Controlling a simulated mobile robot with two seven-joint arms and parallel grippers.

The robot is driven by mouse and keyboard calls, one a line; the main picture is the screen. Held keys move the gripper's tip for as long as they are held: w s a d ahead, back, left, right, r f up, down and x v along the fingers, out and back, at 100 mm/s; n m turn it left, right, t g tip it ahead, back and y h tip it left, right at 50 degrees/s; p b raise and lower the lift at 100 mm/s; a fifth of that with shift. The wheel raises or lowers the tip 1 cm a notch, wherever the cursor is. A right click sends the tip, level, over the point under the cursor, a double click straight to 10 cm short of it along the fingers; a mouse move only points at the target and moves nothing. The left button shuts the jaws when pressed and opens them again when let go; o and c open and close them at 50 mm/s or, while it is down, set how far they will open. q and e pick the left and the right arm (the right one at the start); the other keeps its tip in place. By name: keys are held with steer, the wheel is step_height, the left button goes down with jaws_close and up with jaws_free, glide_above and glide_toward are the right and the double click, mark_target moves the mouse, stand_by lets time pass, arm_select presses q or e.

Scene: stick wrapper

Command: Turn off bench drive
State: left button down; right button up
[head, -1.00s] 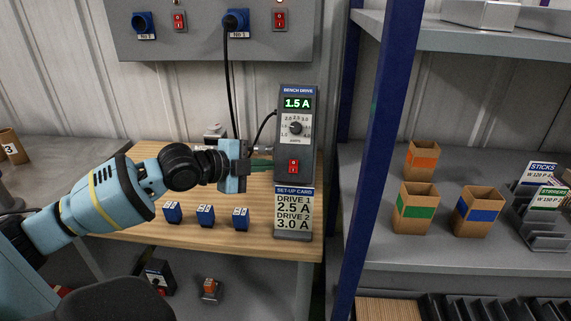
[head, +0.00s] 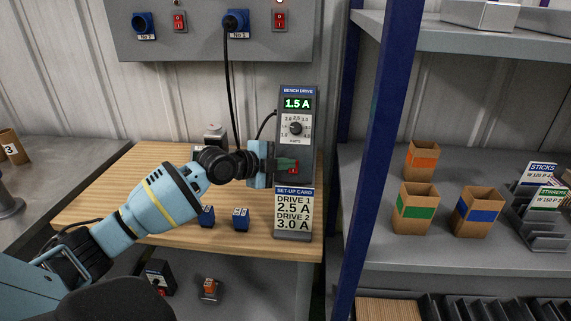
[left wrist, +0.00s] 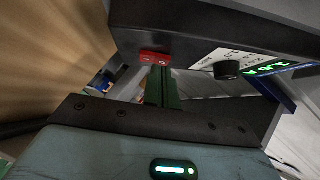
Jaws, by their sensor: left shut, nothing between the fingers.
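The bench drive (head: 312,96) is a dark upright box on the wooden bench. Its green display reads 1.5 A, with a black dial (head: 296,128) below. Its red rocker switch (head: 296,167) is partly covered by my left gripper (head: 293,164) in the head view. In the left wrist view the bench drive (left wrist: 190,48) fills the top, and the red switch (left wrist: 155,57) sits right at the tips of my shut green fingers (left wrist: 160,70). The fingers hold nothing. They look touching or almost touching the switch; I cannot tell which. My right gripper is not in view.
A set-up card (head: 293,209) stands just below the drive. Small blue blocks (head: 240,217) lie on the bench (head: 180,160). A blue shelf post (head: 370,150) rises to the right. Wall switches (head: 279,20) and sockets are above, with a cable hanging down.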

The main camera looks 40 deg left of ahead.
stand_by(0.3)
arm_select(q)
steer(key=shift+w+a, duration=0.15)
steer(key=shift+w, duration=0.05)
arm_select(e)
steer(key=shift+r, duration=0.1)
arm_select(q)
steer(key=shift+r, duration=0.15)
arm_select(e)
steer(key=shift+w+r, duration=0.1)
steer(key=shift+w, duration=0.05)
arm_select(q)
steer(key=shift+r+p, duration=0.5)
steer(key=shift+r, duration=0.15)
arm_select(e)
steer(key=shift+w+r, duration=0.25)
steer(key=shift+r, duration=0.15)
